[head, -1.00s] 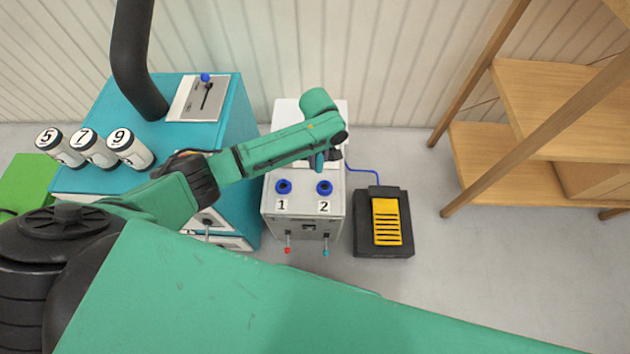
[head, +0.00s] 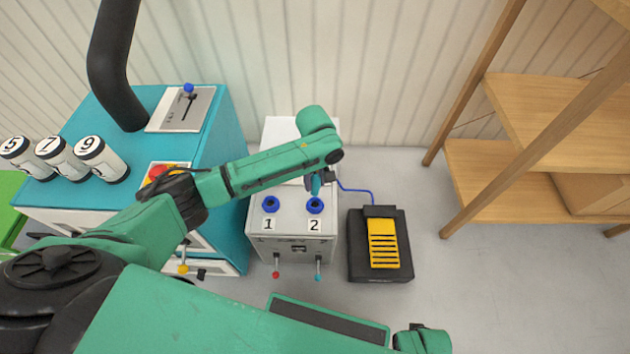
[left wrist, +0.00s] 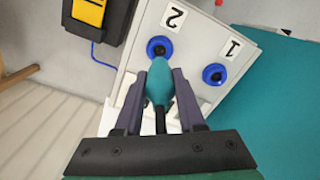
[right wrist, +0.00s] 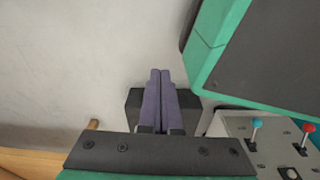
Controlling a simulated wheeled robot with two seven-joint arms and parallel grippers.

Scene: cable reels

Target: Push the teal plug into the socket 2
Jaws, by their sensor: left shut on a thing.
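My left gripper (head: 318,180) is shut on the teal plug (left wrist: 159,84), one finger on each side of it. In the left wrist view the plug's tip points at socket 2 (left wrist: 160,47), a blue ring beside the label "2", and appears at its near edge. In the head view the plug is just behind socket 2 (head: 315,206); I cannot tell whether the tip touches it. Socket 1 (head: 270,204) is a matching blue ring to the left, with nothing in it. My right gripper (right wrist: 160,88) has its fingers together, empty, above the floor.
The sockets are on a white box (head: 292,228) with red and teal levers in front. A black pedal with a yellow top (head: 383,242) is on the floor to its right, a teal cabinet (head: 222,145) to its left. A wooden shelf (head: 540,110) stands at right.

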